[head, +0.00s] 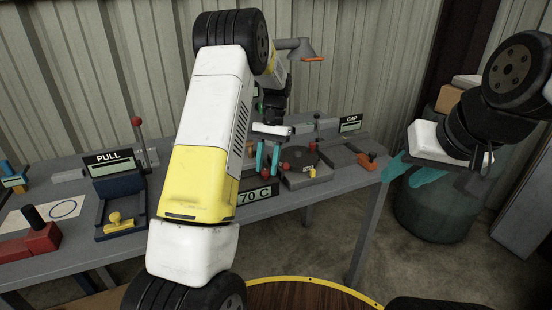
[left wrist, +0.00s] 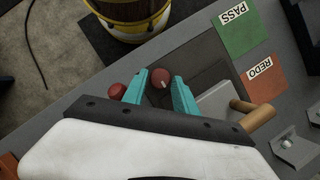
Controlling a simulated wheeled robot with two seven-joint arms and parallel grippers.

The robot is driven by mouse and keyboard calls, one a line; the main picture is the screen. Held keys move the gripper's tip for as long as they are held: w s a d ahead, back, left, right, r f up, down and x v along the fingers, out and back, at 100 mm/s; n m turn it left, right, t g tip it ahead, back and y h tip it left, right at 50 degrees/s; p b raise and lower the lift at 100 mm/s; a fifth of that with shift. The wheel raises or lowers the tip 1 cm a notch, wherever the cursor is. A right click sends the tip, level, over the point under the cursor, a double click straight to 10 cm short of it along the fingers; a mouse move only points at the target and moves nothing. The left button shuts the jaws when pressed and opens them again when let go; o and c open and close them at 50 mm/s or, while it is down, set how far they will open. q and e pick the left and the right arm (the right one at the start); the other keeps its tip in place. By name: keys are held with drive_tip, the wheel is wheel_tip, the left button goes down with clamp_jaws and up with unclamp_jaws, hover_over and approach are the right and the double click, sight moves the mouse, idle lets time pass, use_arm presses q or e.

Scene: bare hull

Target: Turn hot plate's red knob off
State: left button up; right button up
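My left gripper (head: 267,158) reaches down over the table with its teal fingers apart. In the left wrist view, a round red knob (left wrist: 160,78) with a pale mark lies between its fingertips (left wrist: 158,80); contact cannot be told. A second red knob (left wrist: 117,90) sits outside the left-hand finger. In the head view, a red knob (head: 284,168) shows just right of these fingers, and the hot plate (head: 300,181) with a dark round top stands further right. My right gripper (head: 412,172) is off the table's right end, its teal fingers spread and empty.
A "70 C" display (head: 257,195) stands at the table's front edge. A "PULL" station (head: 120,190) and red blocks (head: 38,243) are to the left. A "CAP" sign (head: 350,123) is at the back right. A dark barrel (head: 437,215) stands beyond the table's right end.

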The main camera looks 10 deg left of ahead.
use_arm(q)
drive_tip(key=shift+o, duration=1.1)
drive_tip(key=v, duration=0.7)
drive_tip(key=shift+r, duration=0.35)
drive_tip(key=shift+w, duration=0.15)
wheel_tip(320, 180, up, 7)
drive_tip(key=t+h, duration=0.1)
drive_tip(key=t, duration=0.1)
hover_over(266, 173)
drive_tip(key=s+r+t, duration=0.3)
drive_tip(key=s+r, duration=0.2)
drive_tip(key=s, duration=0.2)
drive_tip(key=s+d+n+t+h, duration=0.1)
drive_tip(key=s+t, duration=0.4)
drive_tip(key=s, duration=1.2)
drive_tip(key=shift+d+f+t+h, duration=0.3)
drive_tip(key=shift+d+f+h, duration=0.1)
drive_tip(key=shift+d+h, duration=0.1)
